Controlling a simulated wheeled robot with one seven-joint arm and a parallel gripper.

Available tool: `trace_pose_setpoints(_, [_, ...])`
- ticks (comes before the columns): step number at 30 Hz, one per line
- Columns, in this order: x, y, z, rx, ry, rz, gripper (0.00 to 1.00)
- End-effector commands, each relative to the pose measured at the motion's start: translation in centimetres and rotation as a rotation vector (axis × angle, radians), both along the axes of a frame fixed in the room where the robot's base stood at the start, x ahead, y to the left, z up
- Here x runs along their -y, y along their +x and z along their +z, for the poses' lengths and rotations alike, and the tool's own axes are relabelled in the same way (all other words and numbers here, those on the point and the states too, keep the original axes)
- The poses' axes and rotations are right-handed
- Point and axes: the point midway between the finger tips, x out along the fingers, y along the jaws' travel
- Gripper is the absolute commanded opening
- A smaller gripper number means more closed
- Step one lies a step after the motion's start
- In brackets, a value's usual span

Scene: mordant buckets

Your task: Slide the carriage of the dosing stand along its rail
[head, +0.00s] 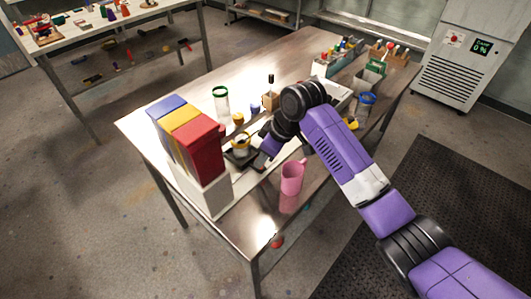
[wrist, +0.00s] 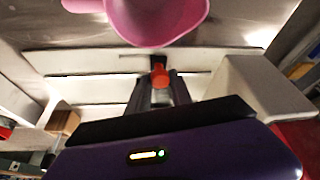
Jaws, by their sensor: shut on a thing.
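My gripper (wrist: 160,84) is shut on an orange knob (wrist: 159,73) in the wrist view, with one dark finger on each side. The knob sits in front of a long pale rail (wrist: 85,57) with a dark slot or plate behind it. I take the knob to be the handle of the stand's carriage, whose body is mostly hidden by my gripper. In the head view my arm and gripper hide the knob. The pale rail (head: 243,182) shows there as a strip running from the white box toward my gripper.
A pink jug (head: 292,178) stands close by; it also shows in the wrist view (wrist: 155,18). Blue, yellow and red bins (head: 200,145) stand on a white box (head: 204,194) at the left. A green-rimmed jar (head: 221,104) and yellow-topped pot (head: 241,149) stand behind.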

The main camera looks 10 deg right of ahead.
Motion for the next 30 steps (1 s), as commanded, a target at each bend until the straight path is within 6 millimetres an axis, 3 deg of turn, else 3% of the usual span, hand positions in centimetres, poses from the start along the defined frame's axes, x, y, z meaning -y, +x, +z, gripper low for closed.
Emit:
trace_pose_setpoints(5, [0.0,0.1,0.2,0.004,0.002,0.000,0.00])
trace_pose_setpoints(6, [0.0,0.1,0.2,0.004,0.002,0.000,0.30])
trace_pose_setpoints(9, [0.0,0.1,0.1,0.003,0.002,0.001,0.48])
trace_pose_setpoints(20, [0.1,0.0,0.3,0.002,0.001,0.001,0.48])
trace_pose_setpoints(30, [1.6,-1.1,4.8,0.005,0.001,0.000,0.48])
